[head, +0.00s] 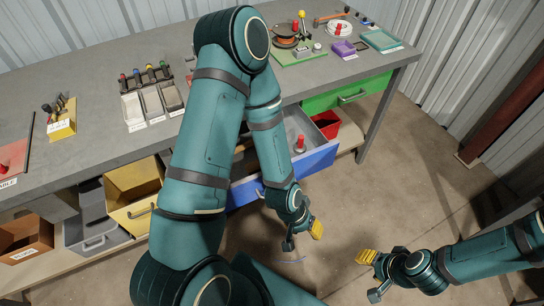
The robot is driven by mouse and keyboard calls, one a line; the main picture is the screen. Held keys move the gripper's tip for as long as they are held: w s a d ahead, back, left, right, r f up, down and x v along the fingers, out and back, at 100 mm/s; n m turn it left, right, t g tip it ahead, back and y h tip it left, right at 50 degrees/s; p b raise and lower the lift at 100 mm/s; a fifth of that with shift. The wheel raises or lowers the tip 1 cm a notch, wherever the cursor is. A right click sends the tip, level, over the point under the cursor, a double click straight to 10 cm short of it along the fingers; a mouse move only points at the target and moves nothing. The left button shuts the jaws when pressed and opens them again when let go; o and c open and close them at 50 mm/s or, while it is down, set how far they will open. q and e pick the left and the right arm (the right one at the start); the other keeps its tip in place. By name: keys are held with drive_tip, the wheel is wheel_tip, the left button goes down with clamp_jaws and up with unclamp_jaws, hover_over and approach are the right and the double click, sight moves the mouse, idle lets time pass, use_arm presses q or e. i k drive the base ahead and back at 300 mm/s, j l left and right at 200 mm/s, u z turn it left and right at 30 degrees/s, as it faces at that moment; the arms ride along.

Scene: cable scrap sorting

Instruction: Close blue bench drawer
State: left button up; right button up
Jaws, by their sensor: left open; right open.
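The blue bench drawer (318,160) hangs open under the workbench, with its grey inside showing and a small red-topped item (299,144) in it. My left arm crosses in front of the drawer and hides its middle. My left gripper (303,239) is open and empty, in front of and below the drawer front, apart from it as far as I can tell. My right gripper (369,276) is open and empty over the floor at the lower right, away from the drawer.
The workbench (80,135) carries trays, tools and a spool. A green drawer (348,95) looks shut at the right. A red bin (327,124) is behind the blue drawer. The floor at right is clear.

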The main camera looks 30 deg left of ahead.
sight(321, 154)
drive_tip(key=u, duration=0.95)
drive_tip(key=k+j, duration=0.1)
drive_tip(key=k+j+u, duration=0.1)
drive_tip(key=j, duration=0.3)
drive_tip(key=k+j, duration=0.15)
drive_tip(key=j, duration=0.25)
drive_tip(key=j+u, duration=0.15)
drive_tip(key=j, duration=0.4)
drive_tip(key=i, duration=0.05)
